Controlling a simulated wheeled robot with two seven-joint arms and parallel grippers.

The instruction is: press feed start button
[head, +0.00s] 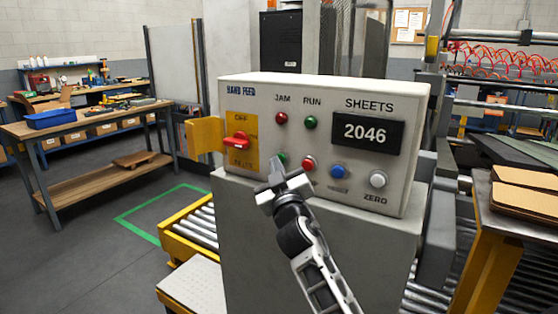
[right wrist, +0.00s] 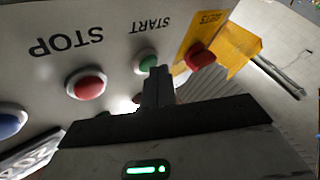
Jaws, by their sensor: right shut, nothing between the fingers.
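The control box (head: 242,95) is a white panel headed HAND FEED. The green start button (head: 281,158) sits in its lower row, partly hidden behind my right gripper (head: 276,170). In the right wrist view, upside down, the green button (right wrist: 147,59) is under the word START. My right gripper (right wrist: 157,72) is shut and empty, its tips just beside and partly over the lower edge of that button. I cannot tell whether they touch. The red stop button (head: 309,163) is to the right of it. My left gripper is not in view.
A red rotary switch (head: 237,141) on a yellow plate is left of the start button. A blue button (head: 340,171) and a white zero button (head: 378,179) are on the right. The display (head: 367,133) reads 2046. Roller conveyors (head: 197,228) run beside the box.

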